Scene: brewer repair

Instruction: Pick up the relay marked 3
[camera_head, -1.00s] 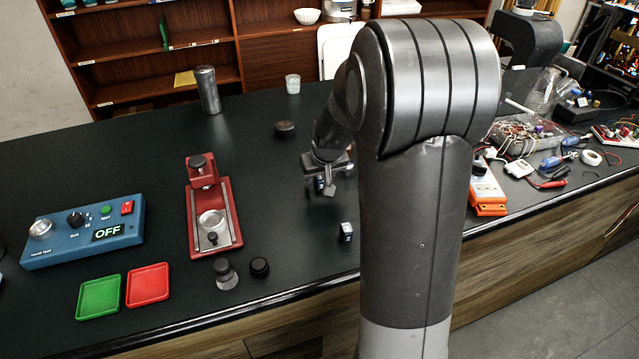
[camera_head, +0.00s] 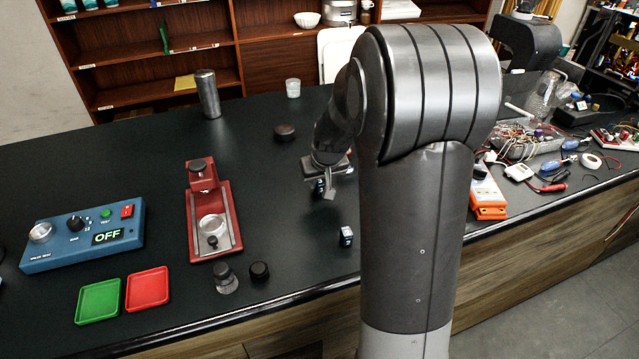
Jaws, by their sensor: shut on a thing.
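My gripper (camera_head: 326,190) is over the middle of the dark bench, partly hidden by my arm. It is shut on a small dark block (camera_head: 319,186), which looks like a relay; its mark is too small to read. A second small relay (camera_head: 346,235), black with a pale top, stands on the bench nearer the front edge, below and right of my gripper and apart from it. I cannot read its number either.
A red press (camera_head: 213,220) stands left of my gripper. A blue tester (camera_head: 83,235) reading OFF, a green tray (camera_head: 98,318) and a red tray (camera_head: 166,304) lie farther left. Two dark knobs sit near the front edge. A dark puck (camera_head: 285,132) lies behind. Wires and meters clutter the right.

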